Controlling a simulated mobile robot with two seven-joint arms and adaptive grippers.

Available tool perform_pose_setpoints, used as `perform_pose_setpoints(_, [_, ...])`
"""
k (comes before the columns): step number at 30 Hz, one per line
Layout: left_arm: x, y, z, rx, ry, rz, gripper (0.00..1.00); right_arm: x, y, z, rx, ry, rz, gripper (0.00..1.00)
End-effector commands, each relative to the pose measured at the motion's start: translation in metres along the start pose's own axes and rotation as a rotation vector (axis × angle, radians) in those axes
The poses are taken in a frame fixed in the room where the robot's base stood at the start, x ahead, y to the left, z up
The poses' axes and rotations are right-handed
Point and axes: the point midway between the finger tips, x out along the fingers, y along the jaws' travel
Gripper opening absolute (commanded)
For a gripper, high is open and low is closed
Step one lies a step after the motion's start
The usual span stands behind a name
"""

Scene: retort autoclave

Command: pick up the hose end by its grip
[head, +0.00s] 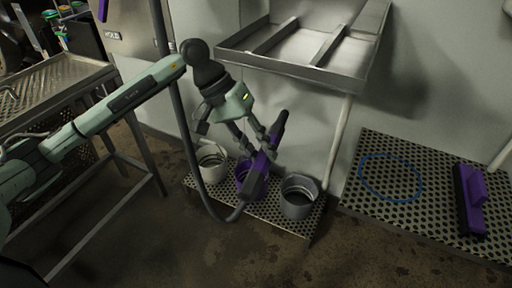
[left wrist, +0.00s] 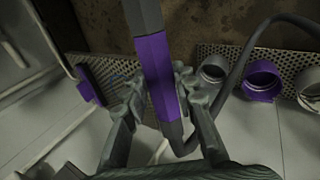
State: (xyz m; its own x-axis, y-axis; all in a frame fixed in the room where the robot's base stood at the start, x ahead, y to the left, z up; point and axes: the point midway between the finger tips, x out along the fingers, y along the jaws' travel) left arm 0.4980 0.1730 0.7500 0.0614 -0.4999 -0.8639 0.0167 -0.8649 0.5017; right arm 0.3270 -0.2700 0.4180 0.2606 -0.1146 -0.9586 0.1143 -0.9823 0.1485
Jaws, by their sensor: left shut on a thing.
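The hose end (head: 257,174) is a long purple and dark grey nozzle. It is tilted, with its upper tip to the right and its lower end joined to a dark hose (head: 184,130). My left gripper (head: 256,151) is shut on its purple part. In the left wrist view the purple grip (left wrist: 157,72) lies between the two fingers of my left gripper (left wrist: 160,95). The hose end is in front of the purple bucket and partly hides it. My right gripper is not in view.
A white bucket (head: 213,174), a purple bucket (head: 243,186) and a grey bucket (head: 298,204) stand on a perforated platform (head: 268,220). A steel tray (head: 290,68) hangs above. A purple brush (head: 474,190) and blue ring (head: 364,181) lie at right. A steel table (head: 60,95) stands left.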

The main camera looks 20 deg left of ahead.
Motion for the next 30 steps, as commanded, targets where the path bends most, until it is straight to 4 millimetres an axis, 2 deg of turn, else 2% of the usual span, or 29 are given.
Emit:
perform_pose_setpoints(7, [0.004,0.004,0.0,-0.122,0.3,-0.047,0.0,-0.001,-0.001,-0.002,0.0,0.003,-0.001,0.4])
perform_pose_setpoints(14, [-0.006,0.0,-0.011,-0.306,0.591,-0.128,0.0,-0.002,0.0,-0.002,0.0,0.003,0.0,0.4])
perform_pose_setpoints(23, [-0.043,-0.02,-0.034,-0.618,0.969,-0.345,0.0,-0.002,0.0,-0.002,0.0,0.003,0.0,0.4])
perform_pose_setpoints(26, [-0.062,-0.031,-0.043,-0.725,1.082,-0.444,0.0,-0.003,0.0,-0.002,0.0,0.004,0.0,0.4])
perform_pose_setpoints(30, [-0.1,-0.047,-0.056,-0.876,1.228,-0.604,0.0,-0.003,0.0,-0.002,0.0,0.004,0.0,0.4])
